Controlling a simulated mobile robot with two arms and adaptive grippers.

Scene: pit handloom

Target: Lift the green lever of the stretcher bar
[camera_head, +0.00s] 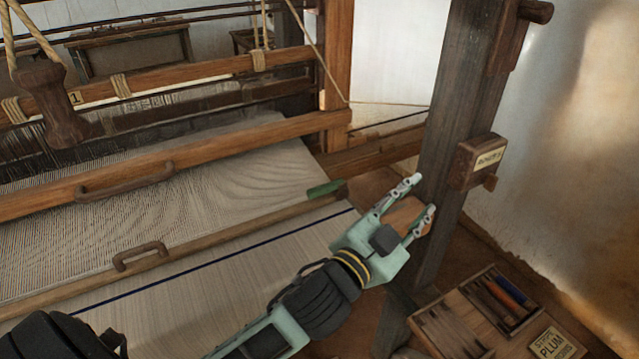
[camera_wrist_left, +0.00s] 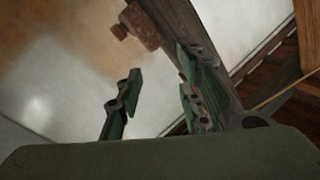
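The green lever (camera_head: 325,188) lies at the right end of the stretcher bar (camera_head: 210,234), a long wooden bar across the pale cloth. The lever looks nearly in line with the bar. My left gripper (camera_head: 422,196) is open, in front of the dark post and to the right of the lever in the picture, clearly apart from it. A brown patch shows between its fingers in the head view, but the left wrist view shows its two fingers (camera_wrist_left: 158,80) spread with nothing between them. The lever cannot be made out in the wrist view. My right gripper is not in view.
A dark wooden post (camera_head: 455,120) with a small labelled box (camera_head: 478,162) stands close to the gripper. A wooden beam with a handle (camera_head: 125,182) spans the loom above the cloth. A tray (camera_head: 415,322) of sticks and a "PLUM" label (camera_head: 553,345) lie lower right.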

